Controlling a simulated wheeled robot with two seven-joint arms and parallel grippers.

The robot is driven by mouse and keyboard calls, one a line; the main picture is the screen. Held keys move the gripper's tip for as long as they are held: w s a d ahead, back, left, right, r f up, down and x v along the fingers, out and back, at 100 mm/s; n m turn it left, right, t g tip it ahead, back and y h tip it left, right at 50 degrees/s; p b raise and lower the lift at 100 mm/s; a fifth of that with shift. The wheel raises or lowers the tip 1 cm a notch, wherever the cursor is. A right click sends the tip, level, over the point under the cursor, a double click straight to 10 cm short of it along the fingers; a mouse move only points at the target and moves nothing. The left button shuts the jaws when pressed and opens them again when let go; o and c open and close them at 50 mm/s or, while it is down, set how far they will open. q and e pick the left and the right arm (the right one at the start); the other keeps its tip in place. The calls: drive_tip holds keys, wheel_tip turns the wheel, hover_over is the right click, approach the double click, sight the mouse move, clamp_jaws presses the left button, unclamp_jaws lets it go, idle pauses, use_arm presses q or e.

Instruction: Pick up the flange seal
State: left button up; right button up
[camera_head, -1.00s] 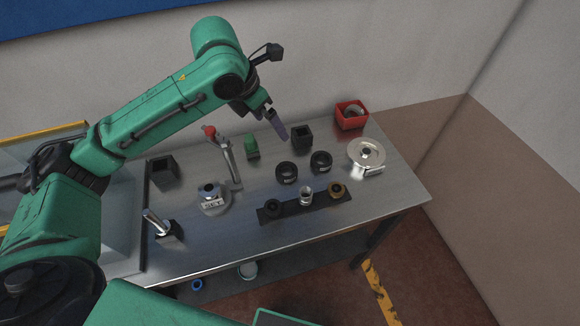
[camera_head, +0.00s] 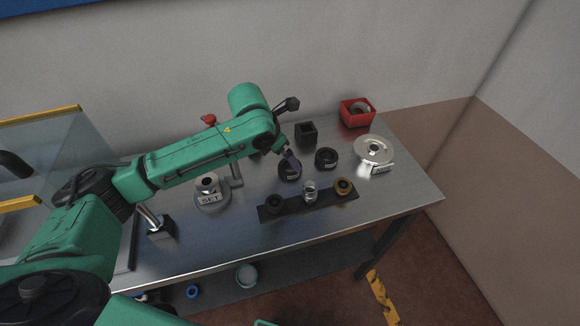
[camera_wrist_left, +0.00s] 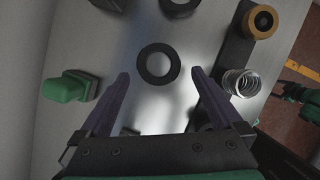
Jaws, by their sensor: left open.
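Two black rings lie flat on the metal table; the frames do not settle which is the flange seal. The nearer ring (camera_head: 289,174) is partly covered by my left gripper (camera_head: 292,160) in the head view. In the left wrist view this ring (camera_wrist_left: 145,66) lies whole on the table between the open fingers of my left gripper (camera_wrist_left: 159,75), near their tips. The fingers appear above it and hold nothing. The other black ring (camera_head: 326,158) lies to the right, and its edge shows at the top of the left wrist view (camera_wrist_left: 180,8). My right gripper is not seen.
A dark rack (camera_head: 325,201) with a black ring, a metal coil and a brass ring stands in front. A silver disc (camera_head: 373,148), red bin (camera_head: 357,112) and black box (camera_head: 306,134) stand behind and right. A green object (camera_wrist_left: 66,88) is left in the wrist view.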

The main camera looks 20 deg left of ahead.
sight(292, 170)
use_arm(q)
drive_tip(key=p+x, duration=0.1)
drive_tip(key=x, duration=0.4)
drive_tip(key=shift+a+f, duration=0.15)
drive_tip(key=shift+f, duration=0.1)
drive_tip(key=c, duration=1.2)
drive_tip(key=shift+r, duration=0.15)
